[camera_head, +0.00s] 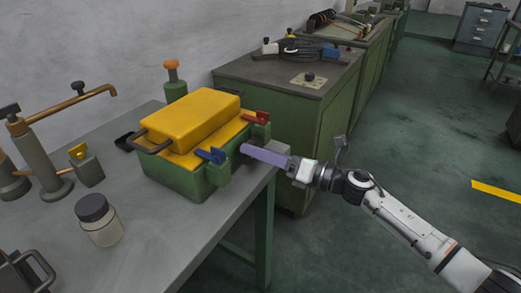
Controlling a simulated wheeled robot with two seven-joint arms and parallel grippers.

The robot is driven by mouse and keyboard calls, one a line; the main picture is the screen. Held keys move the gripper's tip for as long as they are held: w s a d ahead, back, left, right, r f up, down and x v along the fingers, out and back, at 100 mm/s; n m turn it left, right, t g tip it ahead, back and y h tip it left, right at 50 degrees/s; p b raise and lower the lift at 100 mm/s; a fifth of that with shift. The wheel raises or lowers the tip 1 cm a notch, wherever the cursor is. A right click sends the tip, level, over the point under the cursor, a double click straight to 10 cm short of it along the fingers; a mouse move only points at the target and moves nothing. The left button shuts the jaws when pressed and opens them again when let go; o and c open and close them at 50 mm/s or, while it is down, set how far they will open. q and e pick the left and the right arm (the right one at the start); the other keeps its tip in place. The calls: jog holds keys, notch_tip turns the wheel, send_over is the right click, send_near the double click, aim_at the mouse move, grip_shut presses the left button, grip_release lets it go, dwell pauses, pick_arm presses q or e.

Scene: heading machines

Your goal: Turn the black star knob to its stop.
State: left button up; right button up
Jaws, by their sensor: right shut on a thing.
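A small black knob (309,76) stands on a beige plate (301,82) on top of the green cabinet at the back. It looks like the star knob, but it is too small to make out its lobes. My right gripper (291,165) is well below and in front of it, at the right edge of the near table, apart from the knob. It is shut on a long lavender bar (264,156) that points left toward the green box. The fingertips are hard to make out. My left gripper is not in view.
The near grey table (150,249) holds a green box (171,177) with a yellow top and red and blue levers, a jar (98,221), and copper-armed stands. Black cable and tools lie behind the knob. Open floor is at right.

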jog(key=shift+r+m, duration=0.1)
jog(key=shift+m, duration=0.7)
jog(key=shift+m+p, duration=0.3)
jog(key=shift+m, duration=0.3)
jog(key=o, duration=1.1)
jog(key=shift+c, duration=0.2)
jog(key=shift+f, duration=0.2)
jog(key=shift+d+f, duration=0.1)
